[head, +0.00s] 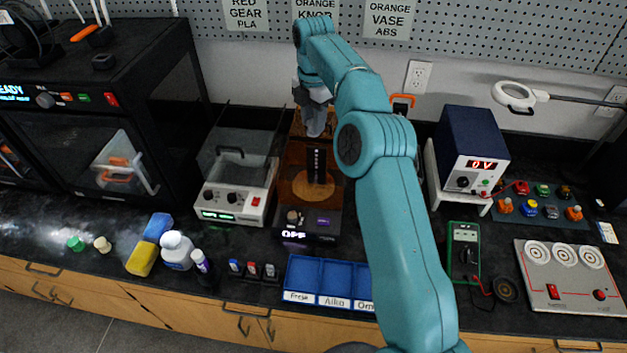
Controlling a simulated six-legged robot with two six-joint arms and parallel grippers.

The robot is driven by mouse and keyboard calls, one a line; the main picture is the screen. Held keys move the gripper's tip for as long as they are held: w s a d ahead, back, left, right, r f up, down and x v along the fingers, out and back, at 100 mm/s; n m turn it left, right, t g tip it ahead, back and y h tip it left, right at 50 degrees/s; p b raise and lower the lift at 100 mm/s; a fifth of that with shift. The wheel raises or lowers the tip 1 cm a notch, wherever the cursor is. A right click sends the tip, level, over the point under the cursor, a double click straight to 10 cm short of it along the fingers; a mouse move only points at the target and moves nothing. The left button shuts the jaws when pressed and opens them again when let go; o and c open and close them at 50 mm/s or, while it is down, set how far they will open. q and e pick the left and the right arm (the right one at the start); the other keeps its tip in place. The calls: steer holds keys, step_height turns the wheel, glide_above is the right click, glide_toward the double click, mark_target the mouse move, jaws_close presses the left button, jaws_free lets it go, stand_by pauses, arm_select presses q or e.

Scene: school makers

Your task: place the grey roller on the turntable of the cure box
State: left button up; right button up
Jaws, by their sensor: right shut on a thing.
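The cure box (326,222) stands on the bench at the middle, with an amber-brown interior and "OFF" on its front. Its turntable (305,188) shows as a tan-brown disc inside, below a dark upright strip with light dots. My right gripper (314,98) is above the back part of the box, shut on the grey roller (316,124). The roller hangs roughly upright, above and apart from the turntable. The gripper's fingers are small and partly hidden by my arm. My left gripper is not in view.
A grey-lidded machine (232,200) stands close left of the cure box. A blue compartment tray (330,275) lies in front. The blue power supply (470,150) and a multimeter (463,250) are to the right. My right arm covers the bench right of the box.

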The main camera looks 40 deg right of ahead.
step_height(320, 180, down, 5)
steer(key=shift+s+b, duration=0.15)
steer(key=shift+b, duration=0.6)
step_height(320, 180, down, 10)
steer(key=shift+r, duration=0.2)
step_height(320, 180, down, 5)
steer(key=shift+d+r+p, duration=0.1)
steer(key=shift+p, duration=0.45)
steer(key=shift+f, duration=0.2)
steer(key=o, duration=1)
